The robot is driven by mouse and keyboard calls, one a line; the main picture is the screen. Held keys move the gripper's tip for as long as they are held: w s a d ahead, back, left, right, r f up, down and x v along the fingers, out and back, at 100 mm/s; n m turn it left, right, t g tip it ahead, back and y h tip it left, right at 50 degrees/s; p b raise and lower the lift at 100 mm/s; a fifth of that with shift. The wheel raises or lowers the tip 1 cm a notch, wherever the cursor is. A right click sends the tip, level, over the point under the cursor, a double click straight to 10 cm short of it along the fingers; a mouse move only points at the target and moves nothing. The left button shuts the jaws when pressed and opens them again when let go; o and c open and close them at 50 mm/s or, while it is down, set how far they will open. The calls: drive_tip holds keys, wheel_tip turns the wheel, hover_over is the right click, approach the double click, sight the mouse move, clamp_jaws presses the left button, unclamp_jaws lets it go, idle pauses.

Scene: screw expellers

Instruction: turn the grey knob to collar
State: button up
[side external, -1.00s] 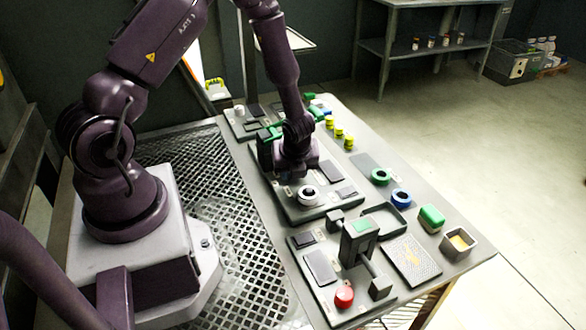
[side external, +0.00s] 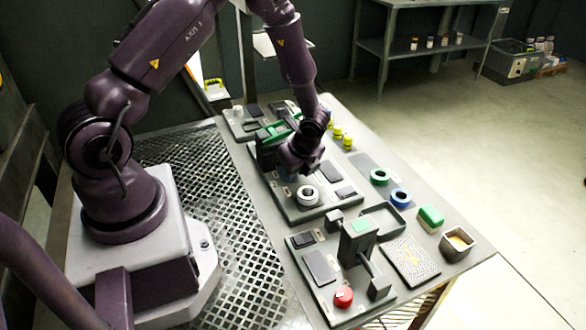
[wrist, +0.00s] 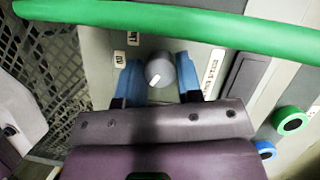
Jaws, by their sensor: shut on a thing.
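The grey knob (wrist: 159,70) is a round dial with a white pointer mark, set in a light panel in the wrist view. The mark points toward the lower left of that picture. My gripper (wrist: 159,76) has its two blue fingers on either side of the knob and is shut on it. In the side view my wrist (side external: 302,152) hides the knob and the fingertips.
A green bar (wrist: 200,22) crosses the top of the wrist view, close beyond the knob. A red knob (side external: 343,297) is on the nearer panel. Green (side external: 379,176) and blue (side external: 400,197) rings lie to the right.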

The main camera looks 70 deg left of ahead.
idle(0.3)
drive_tip(key=o, duration=0.9)
drive_tip(key=shift+r, duration=0.1)
drive_tip(key=v, duration=1.2)
drive_tip(key=shift+w+d+r, duration=0.1)
drive_tip(key=shift+d+r, duration=0.15)
drive_tip(key=shift+r, duration=0.1)
drive_tip(key=s+d+r+n+t+h, duration=0.1)
drive_tip(key=s+d+r+n+t, duration=0.1)
drive_tip(key=s+r+n, duration=0.3)
drive_tip(key=s+d+r+n+t+h, duration=0.1)
drive_tip(key=s+d+r+n+t, duration=0.1)
drive_tip(key=s+r+n, duration=0.3)
drive_tip(key=s+d+r+n+t+h, duration=0.2)
drive_tip(key=s+d+r+n, duration=0.1)
drive_tip(key=r, duration=0.7)
drive_tip(key=shift+s+d+n+t, duration=0.2)
drive_tip(key=shift+s+n, duration=0.25)
drive_tip(key=shift+s, duration=0.1)
drive_tip(key=shift+s+d+n+t, duration=0.15)
drive_tip(key=shift+s+n+t, duration=0.05)
drive_tip(key=shift+s+n, duration=0.3)
